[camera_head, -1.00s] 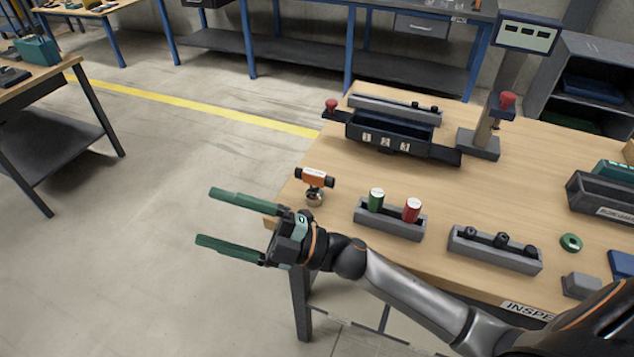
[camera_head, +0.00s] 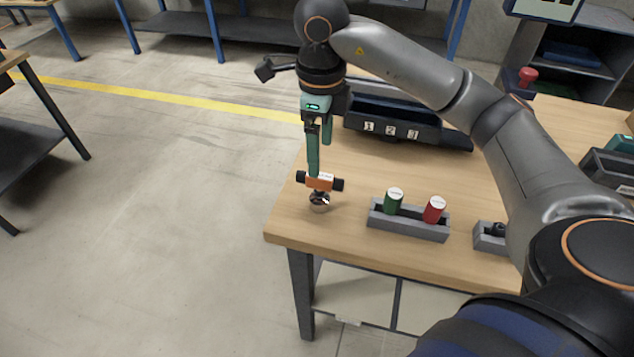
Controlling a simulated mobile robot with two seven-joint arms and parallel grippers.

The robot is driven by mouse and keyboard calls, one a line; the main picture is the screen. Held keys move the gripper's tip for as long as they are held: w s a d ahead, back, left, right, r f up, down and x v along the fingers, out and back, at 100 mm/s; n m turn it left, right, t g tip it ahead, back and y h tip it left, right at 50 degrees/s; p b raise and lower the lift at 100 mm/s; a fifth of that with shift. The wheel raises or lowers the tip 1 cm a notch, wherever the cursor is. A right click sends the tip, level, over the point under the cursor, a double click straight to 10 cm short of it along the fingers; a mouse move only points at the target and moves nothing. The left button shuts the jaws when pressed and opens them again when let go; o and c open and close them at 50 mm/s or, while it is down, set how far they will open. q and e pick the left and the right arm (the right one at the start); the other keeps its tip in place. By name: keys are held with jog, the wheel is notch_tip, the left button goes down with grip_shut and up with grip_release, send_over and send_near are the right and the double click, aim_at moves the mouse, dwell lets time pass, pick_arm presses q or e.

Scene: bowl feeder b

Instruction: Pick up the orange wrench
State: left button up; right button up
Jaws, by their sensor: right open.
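The orange thing (camera_head: 321,182), the only candidate I see for the orange wrench, is a short orange body with a pale label and black ends. It sits above a small round metal base (camera_head: 320,202) near the table's left edge. My right gripper (camera_head: 320,160) points down right over it, with its green fingers apart and nothing seen between them. One fingertip overlaps the orange body's upper edge in the picture; I cannot tell whether they touch. My left gripper is not in view.
A grey holder (camera_head: 408,222) with a green cylinder (camera_head: 393,201) and a red cylinder (camera_head: 434,210) stands to the right on the wooden table (camera_head: 350,240). A dark bin numbered 1, 2, 3 (camera_head: 440,135) stands behind. My right arm hides much of the table's right side.

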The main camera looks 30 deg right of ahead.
send_over(320, 198)
jog(key=w, duration=0.1)
jog(key=f, duration=0.6)
jog(key=shift+w+d+b, duration=0.1)
jog(key=shift+d+b, duration=0.2)
jog(key=shift+d, duration=0.05)
jog(key=shift+s+a+f+p, duration=0.1)
jog(key=shift+s+f+p, duration=0.05)
jog(key=shift+f, duration=1.25)
jog(key=shift+s+a+f+p, duration=0.1)
jog(key=shift+f+p, duration=0.05)
jog(key=shift+f, duration=1.25)
grip_shut()
